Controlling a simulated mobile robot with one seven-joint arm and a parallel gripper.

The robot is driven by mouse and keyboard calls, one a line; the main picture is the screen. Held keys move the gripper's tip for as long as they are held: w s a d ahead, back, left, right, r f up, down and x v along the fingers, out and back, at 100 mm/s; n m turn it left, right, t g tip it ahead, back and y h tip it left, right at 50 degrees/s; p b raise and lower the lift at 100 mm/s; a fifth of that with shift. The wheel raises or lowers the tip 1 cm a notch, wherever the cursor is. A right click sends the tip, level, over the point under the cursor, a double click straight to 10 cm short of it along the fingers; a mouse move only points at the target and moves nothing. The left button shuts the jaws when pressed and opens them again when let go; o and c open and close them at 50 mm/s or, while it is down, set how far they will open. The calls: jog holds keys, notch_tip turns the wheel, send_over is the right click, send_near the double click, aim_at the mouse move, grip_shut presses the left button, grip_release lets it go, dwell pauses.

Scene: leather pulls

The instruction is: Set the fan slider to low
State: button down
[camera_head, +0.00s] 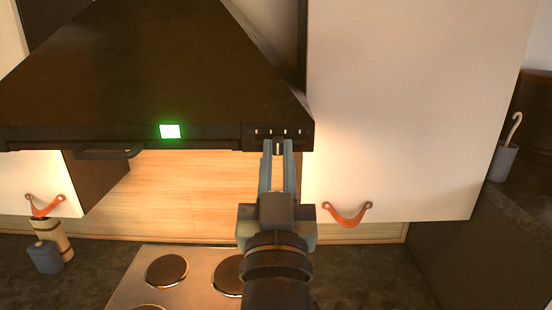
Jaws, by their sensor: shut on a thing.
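The dark range hood (150,70) fills the upper left. A control strip with several small light marks (285,132) sits at the right end of its front edge. The fan slider (278,148) shows as a small piece just below the marks, under the second one from the left. My gripper (278,147) reaches up from below, and its two fingertips are closed on the slider. The fingers partly hide it. A green lit display (170,131) glows left of the strip.
A dark bar handle (108,154) runs under the hood's left front. A white cupboard door (400,100) with an orange leather pull (347,214) is close right of my gripper. The hob (185,270) lies below.

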jog(key=c, duration=0.8)
grip_release()
jog(key=shift+a, duration=0.75)
jog(key=shift+d+p+v, duration=0.2)
jog(key=shift+p+v, duration=0.35)
jog(key=shift+v, duration=2.7)
jog(key=shift+d+p+v, duration=0.2)
jog(key=shift+p+v, duration=0.35)
jog(key=shift+v, duration=2.7)
jog(key=r+t+b, duration=0.1)
jog(key=r+b, duration=0.2)
jog(key=r, duration=0.2)
jog(key=s+r+t+b, duration=0.1)
jog(key=r+t+b, duration=0.1)
jog(key=r+b, duration=0.2)
jog(key=s+r+t+b, duration=0.1)
jog(key=r+t+b, duration=0.1)
jog(key=r, duration=0.4)
jog(key=shift+d+r+b, duration=0.1)
jog(key=shift+r+b, duration=0.2)
jog(key=shift+b, duration=0.45)
